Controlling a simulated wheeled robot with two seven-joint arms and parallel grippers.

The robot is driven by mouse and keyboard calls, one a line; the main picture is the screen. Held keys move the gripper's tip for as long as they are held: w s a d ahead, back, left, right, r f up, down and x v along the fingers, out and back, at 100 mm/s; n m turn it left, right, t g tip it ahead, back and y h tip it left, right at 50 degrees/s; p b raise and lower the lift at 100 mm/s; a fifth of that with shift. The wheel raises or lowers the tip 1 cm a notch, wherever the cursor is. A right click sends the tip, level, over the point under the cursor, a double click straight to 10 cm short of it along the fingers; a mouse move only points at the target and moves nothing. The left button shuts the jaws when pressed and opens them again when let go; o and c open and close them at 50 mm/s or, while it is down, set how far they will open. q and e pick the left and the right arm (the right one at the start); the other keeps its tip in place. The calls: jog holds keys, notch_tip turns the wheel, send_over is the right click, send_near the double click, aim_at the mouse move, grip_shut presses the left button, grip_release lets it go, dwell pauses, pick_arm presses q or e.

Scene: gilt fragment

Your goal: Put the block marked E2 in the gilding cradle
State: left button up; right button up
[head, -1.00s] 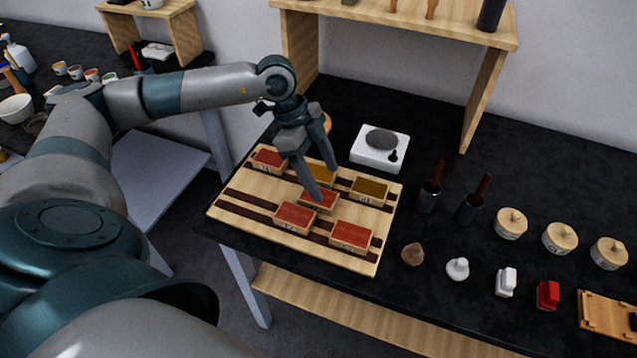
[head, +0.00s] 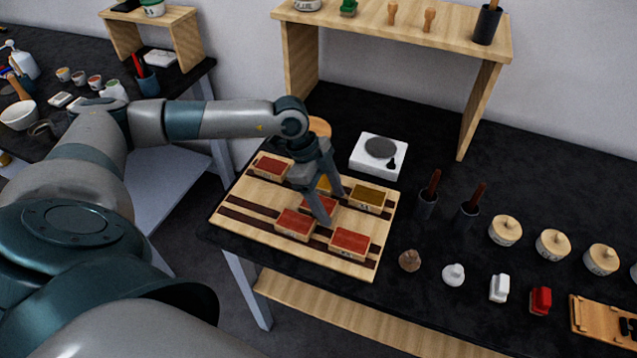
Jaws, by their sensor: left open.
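A light wooden board with dark strips (head: 240,219) holds several wooden blocks with red or ochre tops. Their markings are too small to read, so I cannot tell which is E2. My left gripper (head: 332,207) is open and points down at the middle red block (head: 317,206), its fingers partly covering that block and the ochre one behind it. I cannot tell whether the fingers touch the block. Other red blocks lie at the front (head: 295,223), front right (head: 350,243) and back left (head: 272,165). I cannot clearly identify the gilding cradle. My right gripper is out of view.
A wooden piece with black parts (head: 600,318) lies at the far right. A white scale (head: 378,156) stands behind the board under a wooden shelf (head: 400,32). Dark cups with tools (head: 427,204), round lidded pots (head: 505,230) and small items (head: 409,260) stand to the right.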

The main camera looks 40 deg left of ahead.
pick_arm(q)
jog(key=shift+d+f, duration=0.15)
jog(key=shift+f, duration=0.3)
jog(key=c, duration=1.2)
jog(key=shift+c, duration=0.2)
jog(key=shift+r, duration=0.15)
